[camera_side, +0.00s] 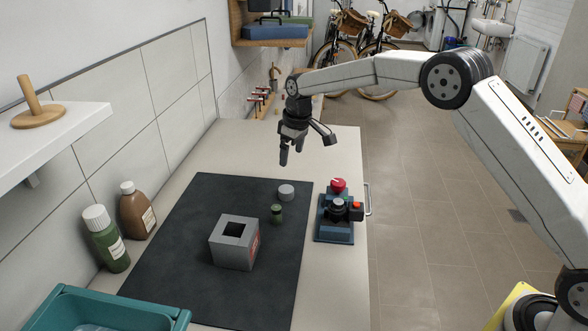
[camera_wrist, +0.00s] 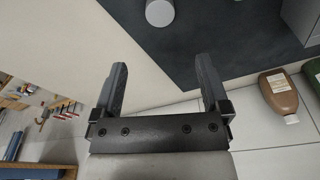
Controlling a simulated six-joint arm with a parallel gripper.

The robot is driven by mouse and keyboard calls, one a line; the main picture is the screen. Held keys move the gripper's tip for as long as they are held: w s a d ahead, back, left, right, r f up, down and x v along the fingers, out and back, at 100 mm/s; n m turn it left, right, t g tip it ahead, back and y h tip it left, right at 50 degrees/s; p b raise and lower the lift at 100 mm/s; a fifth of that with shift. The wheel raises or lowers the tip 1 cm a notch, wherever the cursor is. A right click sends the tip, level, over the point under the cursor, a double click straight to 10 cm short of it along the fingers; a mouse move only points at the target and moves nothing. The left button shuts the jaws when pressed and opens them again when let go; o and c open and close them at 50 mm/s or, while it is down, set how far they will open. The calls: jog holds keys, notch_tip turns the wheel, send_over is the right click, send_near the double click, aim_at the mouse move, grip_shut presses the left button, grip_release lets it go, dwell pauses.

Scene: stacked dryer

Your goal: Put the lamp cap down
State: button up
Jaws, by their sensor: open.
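The lamp cap appears to be a small light grey cylinder (camera_side: 286,192) standing on the dark mat near its far right corner. It also shows at the top edge of the wrist view (camera_wrist: 160,12), partly cut off, beyond my fingertips. My gripper (camera_side: 290,154) is open and empty, raised above the counter behind the cap and apart from it. In the wrist view both fingers (camera_wrist: 161,66) are spread, with nothing between them.
The dark mat (camera_side: 190,230) also holds a small green cylinder (camera_side: 276,214) and a grey box with a square opening (camera_side: 235,250). A blue fixture with a red knob (camera_side: 336,228) stands right of the mat. Brown (camera_side: 137,214) and green (camera_side: 106,242) bottles stand left.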

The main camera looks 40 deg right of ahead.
jog(key=shift+s, duration=0.1)
jog(key=s, duration=0.4)
jog(key=s+d+m, duration=0.1)
jog(key=s, duration=0.4)
jog(key=s+m, duration=0.1)
jog(key=s, duration=0.4)
jog(key=shift+s+d+r+t, duration=0.2)
jog(key=shift+d+r+t, duration=0.1)
jog(key=shift+d, duration=0.1)
jog(key=s+d+f+m, duration=0.1)
jog(key=s+f+m, duration=0.1)
jog(key=s, duration=1.6)
jog(key=shift+s+f+h, duration=0.3)
jog(key=shift+s+f, duration=0.05)
jog(key=shift+f, duration=0.25)
